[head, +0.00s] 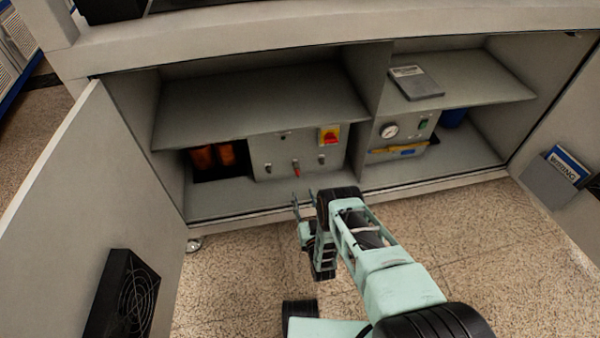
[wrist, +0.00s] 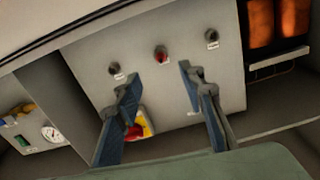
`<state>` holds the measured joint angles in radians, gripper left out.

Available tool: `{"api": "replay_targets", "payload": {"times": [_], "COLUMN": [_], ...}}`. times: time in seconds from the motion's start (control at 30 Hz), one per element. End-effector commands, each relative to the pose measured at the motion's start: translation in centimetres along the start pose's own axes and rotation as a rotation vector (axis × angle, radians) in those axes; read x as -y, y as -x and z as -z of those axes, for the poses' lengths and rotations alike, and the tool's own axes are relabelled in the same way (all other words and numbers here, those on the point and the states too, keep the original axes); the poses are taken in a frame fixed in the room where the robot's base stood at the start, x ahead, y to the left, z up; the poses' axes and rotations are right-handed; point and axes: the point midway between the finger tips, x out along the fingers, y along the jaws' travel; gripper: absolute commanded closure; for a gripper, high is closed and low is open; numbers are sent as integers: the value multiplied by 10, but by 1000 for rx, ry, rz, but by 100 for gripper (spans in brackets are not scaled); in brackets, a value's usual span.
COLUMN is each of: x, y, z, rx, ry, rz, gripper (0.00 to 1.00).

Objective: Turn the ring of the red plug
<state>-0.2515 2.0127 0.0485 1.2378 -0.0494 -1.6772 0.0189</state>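The red plug (head: 296,168) sits on the front of a grey box (head: 264,156) on the lower left level of the open cabinet, between two dark plugs. In the wrist view the red plug (wrist: 161,54) shows end-on, ahead of the gap between my fingers. My gripper (head: 304,198) is in front of the cabinet, just short of the box. In the wrist view my gripper (wrist: 160,76) is open and empty, with one finger to each side of the red plug's line. The fingers look apart from it. The ring's detail is too small to tell.
Dark plugs (wrist: 115,68) and (wrist: 212,38) flank the red one. A red-on-yellow switch (head: 329,136) is on the same box. Orange parts (head: 213,156) stand left, a gauge unit (head: 400,133) right. A shelf (head: 262,104) overhangs the box; open doors (head: 110,190) stand at the sides.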

Motion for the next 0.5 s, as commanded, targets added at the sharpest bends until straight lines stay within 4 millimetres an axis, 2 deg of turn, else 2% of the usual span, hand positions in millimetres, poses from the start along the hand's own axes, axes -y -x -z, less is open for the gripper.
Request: {"api": "replay_targets", "payload": {"times": [0.17,0.5], "x": [0,0], "y": [-24,-86], "z": [0,-1], "rx": [-8,-5], "ry": [0,0], "rz": [1,1], "gripper": [63,63]}}
